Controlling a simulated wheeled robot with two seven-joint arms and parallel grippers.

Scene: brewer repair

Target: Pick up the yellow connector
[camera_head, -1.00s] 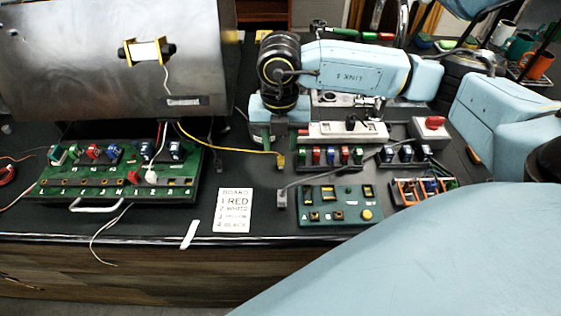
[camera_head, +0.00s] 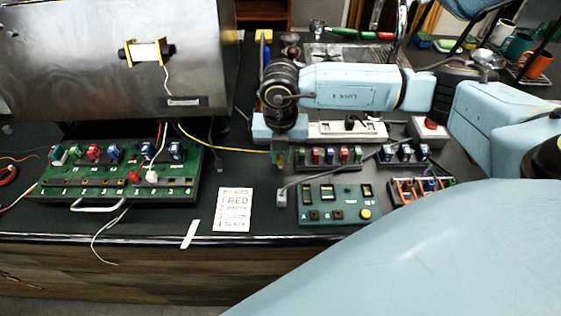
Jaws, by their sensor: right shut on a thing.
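The yellow cable (camera_head: 225,149) comes out from under the steel brewer body and runs right along the table. Its end, with the yellow connector, is at my right gripper (camera_head: 279,158), which points down and is shut on it. The fingers hide most of the connector. The gripper is low, close to the table, just left of a row of coloured connectors. My left gripper is not in view.
A green board (camera_head: 120,176) with several coloured connectors stands at left. A label card (camera_head: 232,210) lies front centre. A green panel (camera_head: 335,203) with a grey connector (camera_head: 282,196) beside it stands at right. A white power strip (camera_head: 345,131) lies behind.

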